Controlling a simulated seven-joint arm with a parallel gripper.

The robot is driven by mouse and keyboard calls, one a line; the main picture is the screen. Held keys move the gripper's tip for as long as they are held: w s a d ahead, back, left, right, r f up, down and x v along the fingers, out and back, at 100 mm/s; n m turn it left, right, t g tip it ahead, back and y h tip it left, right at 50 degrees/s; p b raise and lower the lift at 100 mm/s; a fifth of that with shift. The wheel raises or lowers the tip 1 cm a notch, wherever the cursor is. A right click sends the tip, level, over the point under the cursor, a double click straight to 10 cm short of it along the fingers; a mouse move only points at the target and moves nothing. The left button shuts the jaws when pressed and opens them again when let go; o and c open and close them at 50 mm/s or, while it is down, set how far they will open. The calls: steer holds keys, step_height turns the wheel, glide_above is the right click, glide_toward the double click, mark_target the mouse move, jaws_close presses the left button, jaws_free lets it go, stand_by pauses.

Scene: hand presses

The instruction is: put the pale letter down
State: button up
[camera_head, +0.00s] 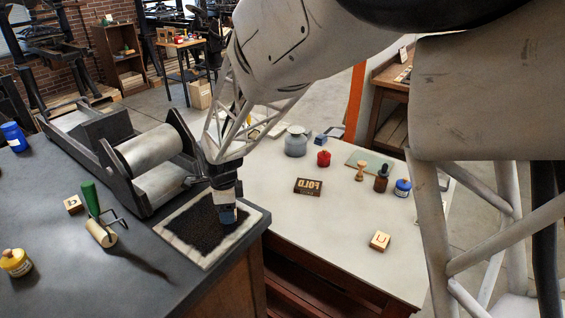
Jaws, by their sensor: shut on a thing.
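My gripper (228,214) points down over the dark, rough middle of a pale-edged square slab (184,253) at the corner of the dark table. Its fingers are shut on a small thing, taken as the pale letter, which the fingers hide. I cannot tell whether that thing touches the slab. Two other pale wooden letter blocks lie apart from the gripper: one (74,203) on the dark table at left, one marked like a U (380,241) on the light table at right.
A roller press (150,150) stands close left of my gripper.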

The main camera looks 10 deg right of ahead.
steer(key=d+m, duration=0.1)
steer(key=d, duration=0.2)
steer(key=d+m, duration=0.1)
steer(key=d, duration=0.3)
steer(key=w+d+m, duration=0.1)
steer(key=d, duration=0.3)
steer(key=shift+f, duration=0.3)
steer(key=s+d+f+m, duration=0.2)
steer(key=d, duration=0.7)
steer(key=s+d+f+m, duration=0.1)
steer(key=s+d+f, duration=0.1)
steer(key=d, duration=0.7)
steer(key=s+d+f+m, duration=0.2)
steer(key=d+f, duration=0.1)
steer(key=d, duration=0.6)
steer(key=shift+s+d+m, duration=0.3)
steer(key=shift+s, duration=0.1)
steer(key=shift+s+d+f, duration=0.15)
steer(key=shift+s+d, duration=0.2)
steer(key=shift+d, duration=0.2)
steer(key=shift+w, duration=0.15)
glide_above(359, 207)
steer(key=shift+w+f, duration=0.15)
steer(key=shift+f, duration=0.6)
steer(key=shift+f, duration=1.75)
